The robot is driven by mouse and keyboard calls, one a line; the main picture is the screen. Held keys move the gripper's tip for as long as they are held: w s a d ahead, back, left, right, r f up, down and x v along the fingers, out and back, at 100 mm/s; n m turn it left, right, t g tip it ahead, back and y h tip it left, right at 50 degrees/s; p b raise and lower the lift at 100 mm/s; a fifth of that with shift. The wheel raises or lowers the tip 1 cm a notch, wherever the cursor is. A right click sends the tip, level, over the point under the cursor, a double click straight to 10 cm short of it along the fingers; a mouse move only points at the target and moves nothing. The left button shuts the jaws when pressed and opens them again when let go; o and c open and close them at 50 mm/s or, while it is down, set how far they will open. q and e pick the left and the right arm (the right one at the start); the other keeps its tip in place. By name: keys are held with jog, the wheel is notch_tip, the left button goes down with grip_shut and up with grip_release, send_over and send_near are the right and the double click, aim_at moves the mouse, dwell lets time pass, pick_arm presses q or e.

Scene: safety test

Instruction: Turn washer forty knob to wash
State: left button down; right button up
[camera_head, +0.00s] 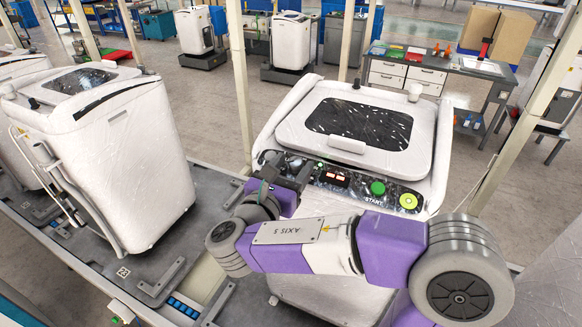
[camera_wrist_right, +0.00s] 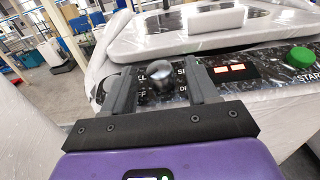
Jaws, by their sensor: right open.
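The white washer (camera_head: 335,100) stands in front of me with a dark speckled lid window. Its dark control panel (camera_wrist_right: 268,88) carries a red display (camera_head: 335,177), a green START button (camera_head: 378,188) and a yellow-green ringed button (camera_head: 408,201). In the right wrist view, a dark rounded knob (camera_wrist_right: 160,76) sits between my gripper's fingers, with partly covered lettering around it. My right gripper (camera_head: 285,172) is open, one finger on each side of the knob; contact cannot be told. In the head view the gripper hides the knob. My left gripper is not in view.
Another white washer (camera_head: 110,150) stands at the left. Slim pale posts (camera_head: 240,80) rise beside the washer. A grey workbench (camera_head: 440,72) with drawers and tools stands behind right. Open floor lies between them.

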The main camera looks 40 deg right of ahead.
jog(key=c, duration=1)
jog(key=shift+c, duration=0.2)
jog(key=shift+m+g, duration=0.3)
jog(key=m+g, duration=0.1)
jog(key=m+g+h+p, duration=0.1)
jog(key=m+g+p, duration=0.1)
jog(key=shift+w+a+r+g, duration=0.15)
jog(key=shift+w+g, duration=0.15)
jog(key=m+g+p, duration=0.3)
jog(key=w+m+g+y+p, duration=0.1)
jog(key=m+g+p, duration=0.5)
jog(key=g+p, duration=0.1)
jog(key=shift+w+r, duration=0.15)
jog(key=shift+r, duration=0.1)
jog(key=m+g+y, duration=0.1)
jog(key=m+g+p, duration=0.1)
jog(key=m+y, duration=0.1)
jog(key=shift+w+d+f+g+y, duration=0.1)
jog(key=shift+w+d+g+y, duration=0.1)
jog(key=shift+w+g+y, duration=0.15)
jog(key=shift+w+d+m+g+y, duration=0.1)
jog(key=shift+d+m+g+y, duration=0.05)
jog(key=shift+m+g+y, duration=0.8)
jog(key=shift+d+m+g+y, duration=0.1)
jog(key=shift+m+g+y, duration=0.5)
jog(key=shift+m+y, duration=0.6)
jog(key=shift+y, duration=0.3)
